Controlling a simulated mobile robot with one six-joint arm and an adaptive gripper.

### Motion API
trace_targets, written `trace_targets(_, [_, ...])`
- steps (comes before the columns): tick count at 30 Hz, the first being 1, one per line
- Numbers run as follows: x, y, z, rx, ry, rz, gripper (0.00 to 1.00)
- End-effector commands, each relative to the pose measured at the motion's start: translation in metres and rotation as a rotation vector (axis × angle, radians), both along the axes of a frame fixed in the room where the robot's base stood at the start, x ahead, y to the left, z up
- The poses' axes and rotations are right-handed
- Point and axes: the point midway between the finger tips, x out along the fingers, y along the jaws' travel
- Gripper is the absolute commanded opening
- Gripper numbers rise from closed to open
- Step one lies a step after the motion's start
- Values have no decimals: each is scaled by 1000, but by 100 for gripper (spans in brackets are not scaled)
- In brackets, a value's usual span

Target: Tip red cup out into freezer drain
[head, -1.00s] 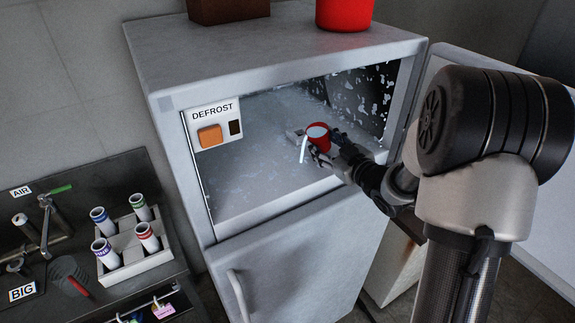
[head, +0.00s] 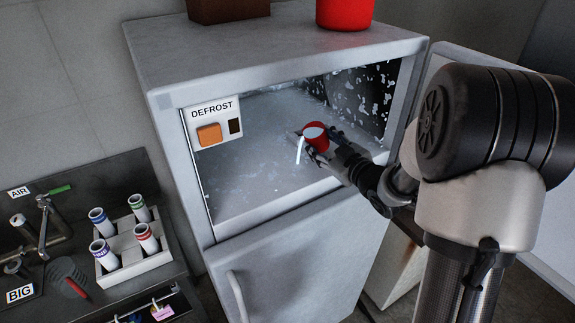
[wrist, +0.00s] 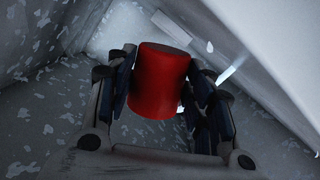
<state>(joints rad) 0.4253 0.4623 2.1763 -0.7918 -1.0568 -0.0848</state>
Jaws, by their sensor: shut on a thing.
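The red cup (head: 314,134) is inside the open freezer compartment (head: 250,180), above its floor. My gripper (head: 318,148) is shut on it from the right. The cup leans toward the left, and its pale contents show at the mouth. A thin bright white streak (head: 299,150) hangs from the cup's left side and looks like liquid pouring down. In the wrist view the red cup (wrist: 160,80) sits between both fingers, and the streak (wrist: 229,74) shows to its right. The drain itself cannot be made out.
A DEFROST panel with an orange button (head: 209,134) is at the opening's upper left. A red container (head: 345,12) stands on top. The open door (head: 440,75) is at right; a tube rack (head: 135,245) is lower left.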

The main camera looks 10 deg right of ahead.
Motion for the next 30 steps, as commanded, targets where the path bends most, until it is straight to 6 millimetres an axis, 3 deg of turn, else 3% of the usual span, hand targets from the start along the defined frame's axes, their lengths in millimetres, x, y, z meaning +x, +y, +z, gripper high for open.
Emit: trace_targets(30, [-3, 9, 5, -106, -36, 0, 20])
